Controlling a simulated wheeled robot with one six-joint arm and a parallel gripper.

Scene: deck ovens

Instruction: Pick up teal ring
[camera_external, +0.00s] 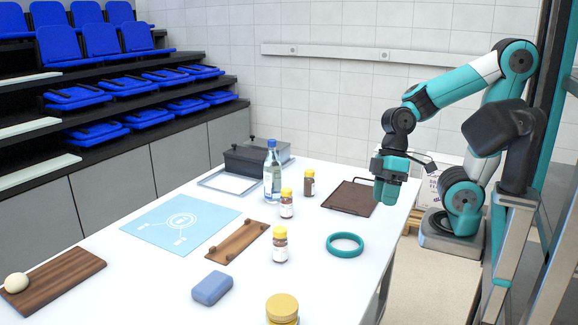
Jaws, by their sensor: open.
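The teal ring (345,254) lies flat on the white table (310,275), near its right edge. Its middle is open and the table shows through it. My gripper (391,187) hangs from the arm above the right edge of the table, behind and to the right of the ring. It is well apart from the ring. The jaws are open and nothing is seen in them, though the fingertips are small and hard to make out.
A dark brown mat (345,198) lies left of my gripper. Yellow-capped bottles (280,248) stand left of the ring, with a taller clear bottle (272,175) further back. A yellow-lidded jar (282,312) and a blue block (212,288) are nearer the front. The table around the ring is clear.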

